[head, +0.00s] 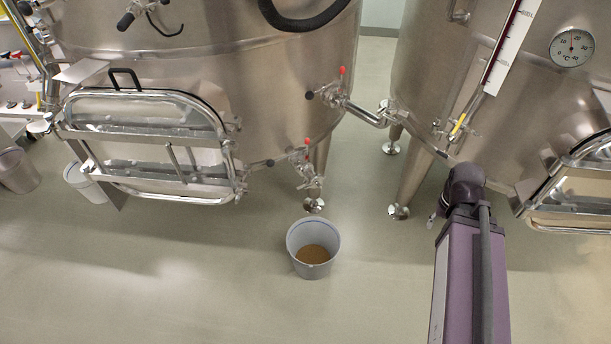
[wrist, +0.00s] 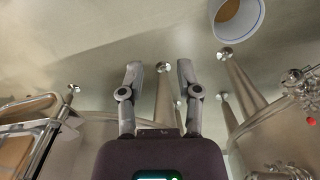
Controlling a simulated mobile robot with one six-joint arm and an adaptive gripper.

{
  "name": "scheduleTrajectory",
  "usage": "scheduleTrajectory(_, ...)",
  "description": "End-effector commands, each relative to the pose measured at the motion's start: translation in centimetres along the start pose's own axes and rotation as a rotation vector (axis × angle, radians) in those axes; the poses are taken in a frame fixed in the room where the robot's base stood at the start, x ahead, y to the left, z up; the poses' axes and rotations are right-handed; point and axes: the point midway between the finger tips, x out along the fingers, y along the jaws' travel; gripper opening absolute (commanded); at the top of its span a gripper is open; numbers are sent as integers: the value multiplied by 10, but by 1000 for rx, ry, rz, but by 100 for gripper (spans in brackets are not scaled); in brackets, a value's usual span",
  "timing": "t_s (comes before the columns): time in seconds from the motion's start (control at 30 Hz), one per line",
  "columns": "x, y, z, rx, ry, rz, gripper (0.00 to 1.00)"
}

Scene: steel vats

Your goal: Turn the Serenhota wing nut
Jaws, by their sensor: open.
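No part in view bears a readable Serenhota name, and I cannot pick out a wing nut for certain. The left steel vat (head: 210,60) has a closed hatch (head: 140,108) with a crossbar and a thin upright handle (head: 176,163) at its middle. The right vat (head: 440,70) has a hatch (head: 570,216) partly cut off by the picture's edge. My gripper (wrist: 160,72) is open and empty in the wrist view, its two fingers apart above the floor and vat feet.
A grey bucket (head: 328,236) with brown contents stands on the floor below the left vat's red-handled valve (head: 307,142). It also shows in the wrist view (wrist: 222,34). A pipe (head: 366,115) and vat legs (head: 412,165) stand between the vats.

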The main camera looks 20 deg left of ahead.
Motion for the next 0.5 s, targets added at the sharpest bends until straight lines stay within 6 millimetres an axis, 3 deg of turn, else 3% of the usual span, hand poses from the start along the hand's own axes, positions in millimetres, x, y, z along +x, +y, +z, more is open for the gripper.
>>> scheduleTrajectory(0.27,0,-5,-6,-1,0,0,44)
scheduleTrajectory(0.5,2,-35,-38,2,0,0,44)
